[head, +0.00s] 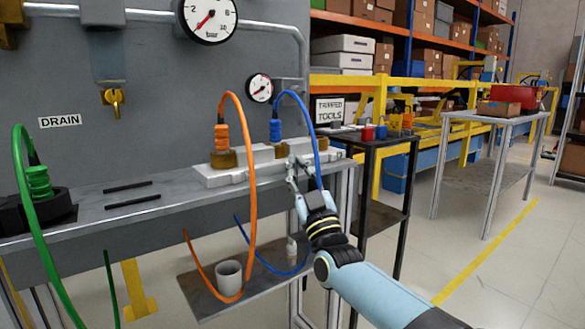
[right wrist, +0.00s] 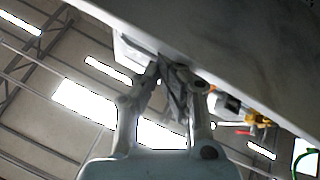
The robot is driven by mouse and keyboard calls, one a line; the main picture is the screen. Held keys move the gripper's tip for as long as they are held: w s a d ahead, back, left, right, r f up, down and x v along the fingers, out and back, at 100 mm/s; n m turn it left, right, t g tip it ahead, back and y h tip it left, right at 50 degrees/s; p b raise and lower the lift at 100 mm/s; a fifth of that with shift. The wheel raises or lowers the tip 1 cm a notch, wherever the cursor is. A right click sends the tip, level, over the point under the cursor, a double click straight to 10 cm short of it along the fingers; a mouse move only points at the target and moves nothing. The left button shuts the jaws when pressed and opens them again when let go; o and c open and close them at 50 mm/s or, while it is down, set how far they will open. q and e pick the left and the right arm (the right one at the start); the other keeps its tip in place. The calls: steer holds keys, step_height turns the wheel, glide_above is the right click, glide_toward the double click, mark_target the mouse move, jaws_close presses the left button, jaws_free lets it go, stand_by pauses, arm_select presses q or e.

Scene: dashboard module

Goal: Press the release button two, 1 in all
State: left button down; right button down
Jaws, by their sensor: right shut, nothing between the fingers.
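A white block (head: 238,172) sits on the grey bench ledge. It carries an orange connector (head: 221,137) with an orange hose and a blue connector (head: 275,130) with a blue hose. My right gripper (head: 297,167) is shut and empty at the right end of the block, just right of the blue connector. In the right wrist view its fingertips (right wrist: 172,70) meet near the underside of a pale surface. I cannot clearly make out the release button; the fingers may hide it. I cannot tell whether the fingertips touch the block. My left gripper is not in view.
A green hose (head: 22,190) stands at the left. A lower shelf (head: 205,300) holds a grey cup (head: 229,278). A dark tool stand (head: 370,175) is right of the bench; gauges and pipes are on the panel.

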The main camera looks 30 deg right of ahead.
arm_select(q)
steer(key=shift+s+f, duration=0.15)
arm_select(e)
steer(key=shift+w+r, duration=0.1)
steer(key=shift+w, duration=0.25)
stand_by(0.6)
